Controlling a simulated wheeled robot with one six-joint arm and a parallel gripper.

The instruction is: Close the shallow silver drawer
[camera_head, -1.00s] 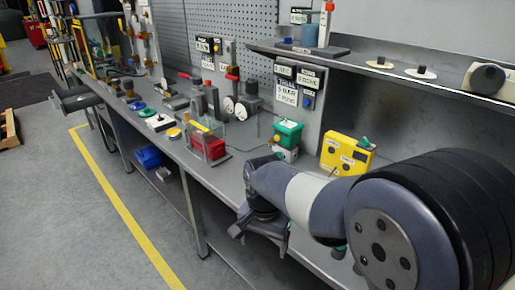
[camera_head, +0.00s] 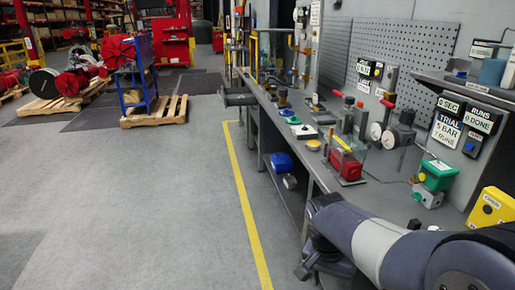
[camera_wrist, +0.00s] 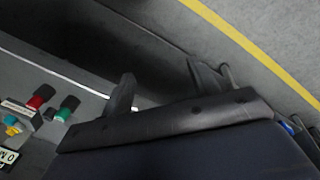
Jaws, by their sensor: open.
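I cannot make out a shallow silver drawer for certain in either current view. The grey workbench (camera_head: 270,115) runs away from me, and a dark piece (camera_head: 238,97) juts from its far end into the aisle; I cannot tell what it is. My gripper (camera_head: 312,268) is low in the head view, beside the bench's front edge on the aisle side. In the wrist view my gripper (camera_wrist: 165,85) has its two fingers apart with nothing between them. The bright bench edge passes near one finger; the large wrist body hides much of the lower picture.
On the bench stand a red box (camera_head: 346,167), a green-topped box (camera_head: 436,175) and a yellow box (camera_head: 489,208). A blue bin (camera_head: 282,162) sits on the lower shelf. A blue cart on a pallet (camera_head: 153,112) stands left. The grey floor beside the yellow line (camera_head: 248,210) is clear.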

